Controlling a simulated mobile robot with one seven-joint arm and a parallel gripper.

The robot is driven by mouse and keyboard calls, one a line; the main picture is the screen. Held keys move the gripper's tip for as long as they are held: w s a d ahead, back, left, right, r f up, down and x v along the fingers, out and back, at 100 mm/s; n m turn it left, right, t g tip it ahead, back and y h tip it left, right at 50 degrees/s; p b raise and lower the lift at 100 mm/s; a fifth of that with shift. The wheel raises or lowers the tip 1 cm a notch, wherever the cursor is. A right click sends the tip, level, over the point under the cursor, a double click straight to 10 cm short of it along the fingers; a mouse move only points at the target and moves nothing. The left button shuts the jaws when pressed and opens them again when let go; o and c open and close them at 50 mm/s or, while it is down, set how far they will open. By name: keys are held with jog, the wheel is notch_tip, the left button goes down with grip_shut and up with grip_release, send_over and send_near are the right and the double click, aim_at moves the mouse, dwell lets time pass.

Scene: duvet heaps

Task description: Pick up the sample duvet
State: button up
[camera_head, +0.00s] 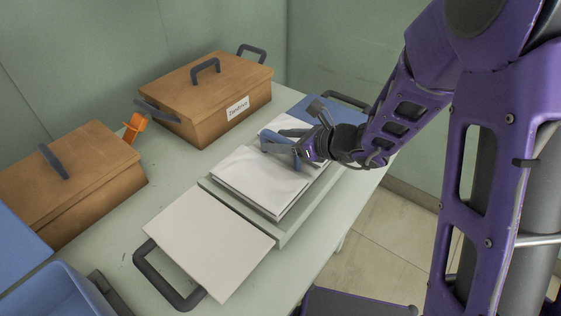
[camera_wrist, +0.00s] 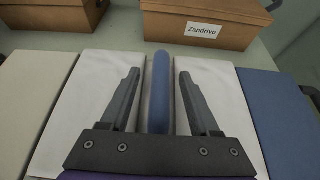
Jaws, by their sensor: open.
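Two flat white folded pieces, which look like duvets, lie on a pale raised base (camera_head: 286,236). The nearer one (camera_head: 258,180) is the left piece (camera_wrist: 92,95) in the wrist view; the farther one (camera_head: 287,122) is the right piece (camera_wrist: 222,100). Nothing visible marks which is the sample duvet. A blue rounded bar (camera_wrist: 160,95) stands between them. My gripper (camera_head: 285,143) is over the gap between the pieces. In the wrist view its open fingers (camera_wrist: 159,76) are on either side of the bar, with visible gaps. I cannot tell its exact height.
A cream panel (camera_head: 208,240) with a dark handle lies in front; a blue panel (camera_head: 308,107) lies behind. Brown boxes, one labelled Zandrivo (camera_head: 210,95) and another (camera_head: 75,180), stand left. An orange item (camera_head: 134,127) and blue bin (camera_head: 55,292) are also there.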

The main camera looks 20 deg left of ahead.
grip_shut()
dwell(1.4)
